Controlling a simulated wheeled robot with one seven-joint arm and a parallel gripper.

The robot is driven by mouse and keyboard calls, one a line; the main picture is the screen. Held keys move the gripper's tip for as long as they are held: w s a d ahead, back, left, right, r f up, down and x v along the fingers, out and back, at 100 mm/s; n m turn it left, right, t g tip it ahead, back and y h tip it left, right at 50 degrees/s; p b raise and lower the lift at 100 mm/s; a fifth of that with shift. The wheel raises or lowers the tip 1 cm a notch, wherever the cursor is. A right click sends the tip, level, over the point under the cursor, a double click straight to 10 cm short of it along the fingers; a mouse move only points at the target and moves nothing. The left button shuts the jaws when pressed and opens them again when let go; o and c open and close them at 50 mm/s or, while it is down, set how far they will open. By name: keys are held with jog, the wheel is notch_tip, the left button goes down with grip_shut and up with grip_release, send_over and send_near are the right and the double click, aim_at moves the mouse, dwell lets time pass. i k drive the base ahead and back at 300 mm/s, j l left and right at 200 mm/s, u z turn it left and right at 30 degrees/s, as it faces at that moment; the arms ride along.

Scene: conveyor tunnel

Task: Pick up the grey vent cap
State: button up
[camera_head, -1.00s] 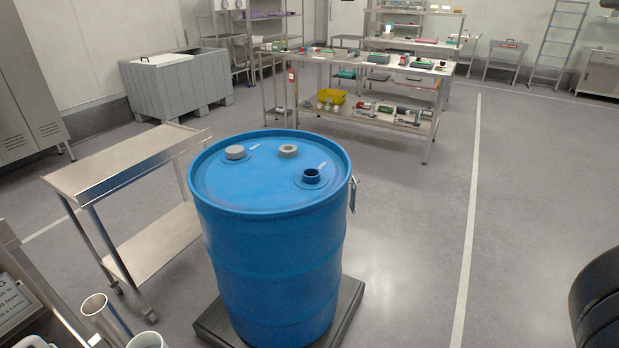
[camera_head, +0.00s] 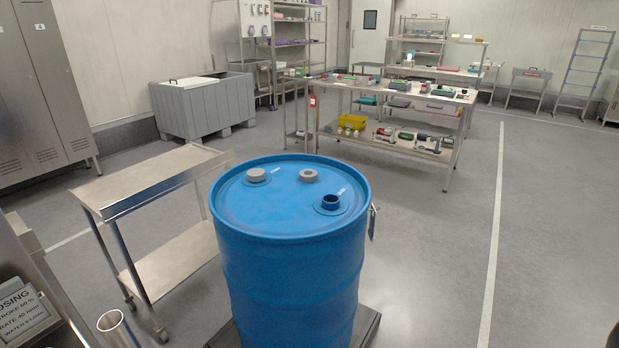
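A blue drum (camera_head: 290,265) stands upright in the middle of the view. Two grey caps sit on its top. The left grey cap (camera_head: 257,175) is wider and looks plain on top. The right grey cap (camera_head: 308,176) has a darker centre. I cannot tell for sure which of the two is the vent cap. An open blue neck (camera_head: 330,203) with a dark inside rises from the drum top, nearer to me. My gripper is not in view.
The drum stands on a dark low platform (camera_head: 367,328). A steel cart (camera_head: 150,180) is close on its left. Behind are a grey tub (camera_head: 200,108) and a workbench (camera_head: 455,101). The floor to the right is clear.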

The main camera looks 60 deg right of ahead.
aim_at(307, 175)
jog(key=k+l, duration=0.1)
jog(key=l, duration=2)
jog(key=k+l, duration=0.15)
jog(key=l, duration=0.9)
